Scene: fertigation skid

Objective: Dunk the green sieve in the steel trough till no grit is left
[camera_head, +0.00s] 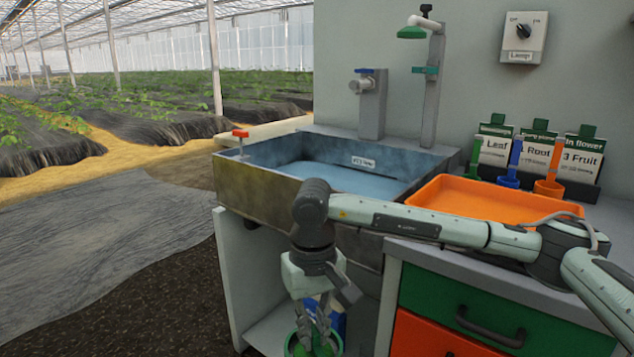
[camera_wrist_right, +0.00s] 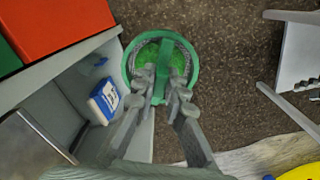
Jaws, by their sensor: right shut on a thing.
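The green sieve (camera_head: 297,344) hangs low in front of the steel trough, at the bottom edge of the head view. The right wrist view shows its round green rim (camera_wrist_right: 129,66), grey mesh wall and bright green inside; I cannot tell whether that green is grit. My right gripper (camera_head: 316,330) points down and is shut on the sieve's green handle, which also shows in the wrist view (camera_wrist_right: 158,88). The steel trough (camera_head: 262,187) is above and behind the sieve, with bluish water (camera_head: 335,178) in it. My left gripper is in neither view.
An orange tray (camera_head: 490,200) sits on the counter right of the trough. A tap (camera_head: 372,105) and a green shower head (camera_head: 412,32) stand behind it. Green and red drawers are below the tray. A blue-and-white pack (camera_wrist_right: 103,100) is on the low shelf beside the sieve.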

